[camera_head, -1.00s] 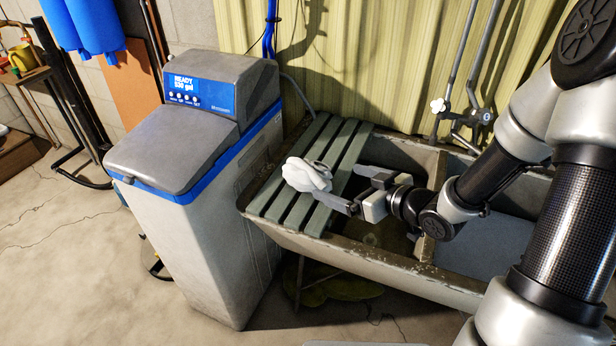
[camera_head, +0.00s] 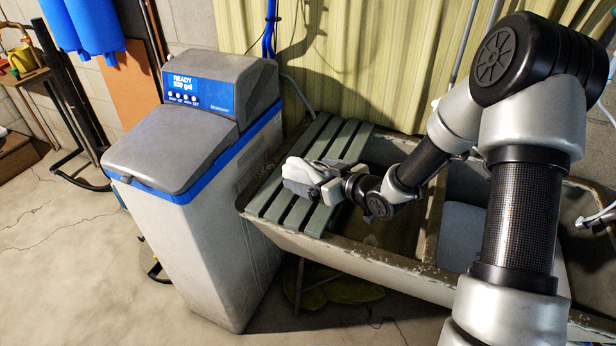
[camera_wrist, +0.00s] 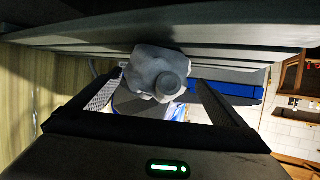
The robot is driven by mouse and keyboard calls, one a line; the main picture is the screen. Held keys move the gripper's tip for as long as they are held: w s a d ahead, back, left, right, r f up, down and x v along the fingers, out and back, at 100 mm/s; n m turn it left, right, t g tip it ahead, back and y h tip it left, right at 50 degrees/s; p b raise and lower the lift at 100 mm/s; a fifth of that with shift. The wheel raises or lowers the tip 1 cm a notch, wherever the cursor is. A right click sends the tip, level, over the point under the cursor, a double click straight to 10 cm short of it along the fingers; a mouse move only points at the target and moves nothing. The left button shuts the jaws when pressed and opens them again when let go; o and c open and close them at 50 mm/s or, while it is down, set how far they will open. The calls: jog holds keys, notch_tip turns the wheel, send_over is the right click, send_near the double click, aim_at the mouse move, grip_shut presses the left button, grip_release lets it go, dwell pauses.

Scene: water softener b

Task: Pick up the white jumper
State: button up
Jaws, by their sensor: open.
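The white jumper (camera_head: 296,170) is a small bunched bundle on the green slatted rack over the left end of the sink. My gripper (camera_head: 312,179) is at the jumper from its right side and hides part of it. In the wrist view the jumper (camera_wrist: 158,72) is between the two open fingers of my gripper (camera_wrist: 160,92), near their tips, with a gap on each side. I cannot tell if either finger touches it. The slatted rack (camera_head: 338,143) lies under it.
A grey and white water softener (camera_head: 190,235) with a blue band stands close to the left of the sink (camera_head: 350,262). A corrugated yellowish wall (camera_head: 370,60) rises behind. Open floor (camera_head: 50,250) lies at the far left.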

jog(key=shift+c, duration=0.4)
jog(key=c, duration=1.2)
jog(key=shift+r, duration=0.15)
